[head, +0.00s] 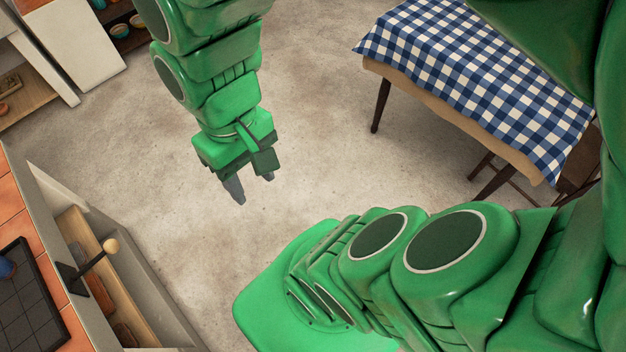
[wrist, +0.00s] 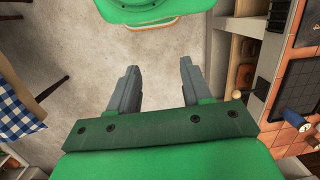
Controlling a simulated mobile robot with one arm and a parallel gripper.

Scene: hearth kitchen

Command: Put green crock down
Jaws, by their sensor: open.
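My gripper (head: 252,188) hangs over the bare floor in the head view, its two grey fingers apart and nothing between them. In the wrist view the open gripper (wrist: 158,90) shows the same, with only floor between the fingers. I cannot make out a green crock in either view. The green shapes in both views are my own body and arm.
A table with a blue checked cloth (head: 485,75) stands at the upper right. A counter with orange tiles (head: 12,195) and a dark tiled panel (head: 28,300) is at the lower left. An open cabinet (head: 110,290) is beside it. The concrete floor (head: 320,130) between is clear.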

